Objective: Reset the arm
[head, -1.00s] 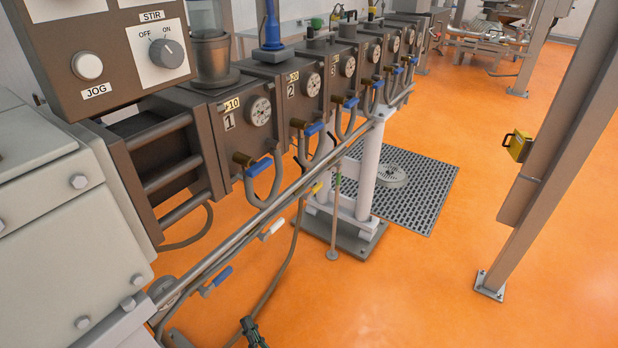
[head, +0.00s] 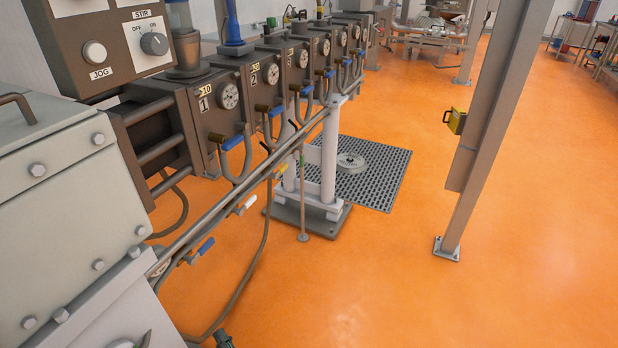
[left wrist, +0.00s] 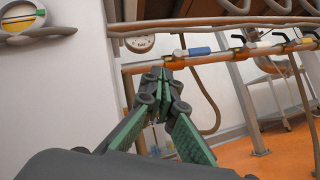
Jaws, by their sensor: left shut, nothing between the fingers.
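My left gripper (head: 222,340) shows only as a small dark tip at the bottom edge of the head view. In the left wrist view the left gripper (left wrist: 162,84) has dark fingers with green pads, closed together at the tips with nothing between them. It points toward the pipes and valves of the machine; I cannot tell the exact gap. My right gripper is in neither view.
The twin-screw machine (head: 180,115) with numbered barrels and gauges fills the left. A pipe with blue-handled valves (head: 206,246) runs along its front. A grey post (head: 480,150) with a yellow box (head: 456,121) stands right.

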